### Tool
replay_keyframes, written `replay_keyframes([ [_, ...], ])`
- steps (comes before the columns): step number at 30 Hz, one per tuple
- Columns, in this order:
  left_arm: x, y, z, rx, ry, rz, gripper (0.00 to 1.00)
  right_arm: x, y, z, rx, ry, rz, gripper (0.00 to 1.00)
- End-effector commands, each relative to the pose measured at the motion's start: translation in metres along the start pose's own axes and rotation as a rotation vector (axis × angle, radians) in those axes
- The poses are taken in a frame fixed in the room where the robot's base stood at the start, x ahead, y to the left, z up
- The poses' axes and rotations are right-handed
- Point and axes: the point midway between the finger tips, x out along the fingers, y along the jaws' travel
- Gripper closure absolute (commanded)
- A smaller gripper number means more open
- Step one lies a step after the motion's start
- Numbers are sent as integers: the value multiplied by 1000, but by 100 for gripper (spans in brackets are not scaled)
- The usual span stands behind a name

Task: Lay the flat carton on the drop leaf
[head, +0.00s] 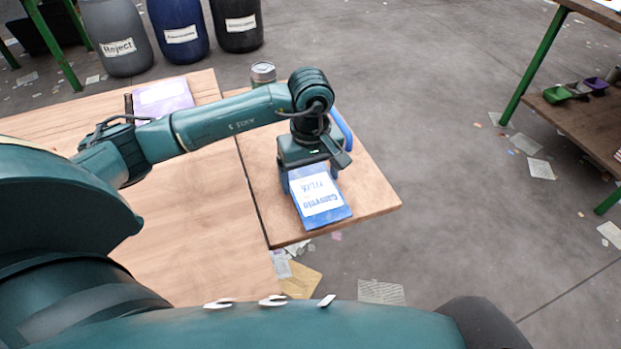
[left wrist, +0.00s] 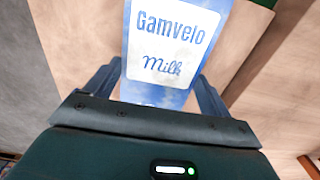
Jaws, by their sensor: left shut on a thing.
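The flat carton (head: 318,197) is blue with a white label reading Gamvelo Milk. It lies over the drop leaf (head: 366,200), the wooden panel at the table's right end. My left gripper (head: 308,172) comes from above and is shut on the carton's far end. In the left wrist view the carton (left wrist: 163,50) sits between the two fingers of my left gripper (left wrist: 158,88). I cannot tell whether the carton touches the leaf or is held just above it. My right gripper is not in view.
A lidded jar (head: 263,74) and a blue curved thing (head: 341,125) stand behind my gripper. A purple pack (head: 162,97) lies on the main table (head: 195,205). Labelled barrels (head: 178,32) stand behind. A green-legged shelf (head: 575,110) is at right. The leaf's right side is clear.

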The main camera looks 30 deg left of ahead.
Motion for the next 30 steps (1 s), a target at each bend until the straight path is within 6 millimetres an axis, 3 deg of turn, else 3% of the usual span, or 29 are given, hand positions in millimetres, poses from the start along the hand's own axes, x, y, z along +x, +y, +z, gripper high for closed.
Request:
replay_keyframes([
  [3, 13, 0, 0, 1, 0, 0, 39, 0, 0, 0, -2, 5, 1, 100],
  [12, 16, 0, 0, 1, 1, 1, 39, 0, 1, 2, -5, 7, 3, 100],
  [13, 16, 0, 0, 1, 1, 1, 17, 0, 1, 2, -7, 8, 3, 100],
  [19, 14, 0, 0, 1, 0, 0, 0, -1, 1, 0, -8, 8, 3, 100],
  [30, 5, 0, 0, 1, 1, 2, 0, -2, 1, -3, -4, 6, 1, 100],
])
